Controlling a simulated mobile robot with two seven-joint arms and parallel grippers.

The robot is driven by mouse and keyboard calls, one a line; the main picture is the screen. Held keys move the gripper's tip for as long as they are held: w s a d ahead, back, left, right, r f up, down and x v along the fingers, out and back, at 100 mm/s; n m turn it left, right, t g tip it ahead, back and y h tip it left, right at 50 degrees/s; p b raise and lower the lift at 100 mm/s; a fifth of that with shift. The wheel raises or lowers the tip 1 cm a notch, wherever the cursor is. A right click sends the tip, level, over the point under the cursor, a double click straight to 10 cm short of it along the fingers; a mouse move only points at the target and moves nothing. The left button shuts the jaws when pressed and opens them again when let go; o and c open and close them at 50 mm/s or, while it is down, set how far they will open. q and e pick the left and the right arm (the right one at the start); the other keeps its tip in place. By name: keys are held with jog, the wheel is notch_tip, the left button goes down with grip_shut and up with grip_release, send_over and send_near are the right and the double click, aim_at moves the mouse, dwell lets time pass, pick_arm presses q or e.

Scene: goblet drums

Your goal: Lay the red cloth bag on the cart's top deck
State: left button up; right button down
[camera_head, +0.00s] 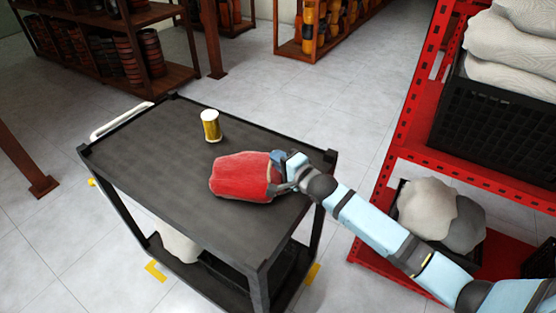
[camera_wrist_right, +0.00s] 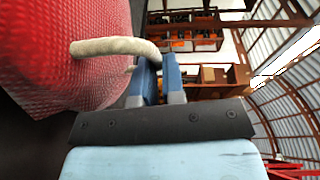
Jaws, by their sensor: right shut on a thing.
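The red cloth bag (camera_head: 240,177) is over the near right part of the cart's dark top deck (camera_head: 150,150) in the head view. It looks to be at or very close to the deck; I cannot tell if it rests there. My right gripper (camera_head: 279,172) is at the bag's right side, shut on it. In the right wrist view the bag (camera_wrist_right: 70,45) fills the upper left, with a pale cord loop (camera_wrist_right: 115,46) reaching to the blue fingers (camera_wrist_right: 160,82). My left gripper is not in view.
A gold and white can (camera_head: 211,126) stands on the deck behind the bag. A red rack (camera_head: 411,110) with dark crates and pale sacks stands to the right. Shelves with drums (camera_head: 125,50) are at the back. The deck's left part is clear.

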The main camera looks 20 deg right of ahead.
jog(key=c, duration=1.2)
grip_release()
jog(key=shift+f, duration=0.15)
jog(key=v, duration=1.1)
jog(key=shift+s+d, duration=0.1)
jog(key=shift+s, duration=0.15)
jog(key=s+a+f+n+g+h, duration=0.1)
jog(key=s+a+f+n, duration=0.1)
jog(key=s+f+n, duration=0.3)
jog(key=s+a+f+n+g+h, duration=0.1)
jog(key=s+f+n, duration=0.4)
jog(key=s, duration=0.5)
jog(key=s+a+f+n+g+h, duration=0.1)
jog(key=s+a+f+n+g, duration=0.2)
jog(key=s+f, duration=0.4)
jog(key=shift+s+a+f+n+h, duration=0.1)
jog(key=shift+a+f+n+h, duration=0.15)
jog(key=shift+n, duration=0.4)
jog(key=shift+s+a+f+n+h, duration=0.1)
jog(key=shift+a+f+n, duration=0.2)
jog(key=shift+n, duration=0.35)
jog(key=shift+r, duration=0.1)
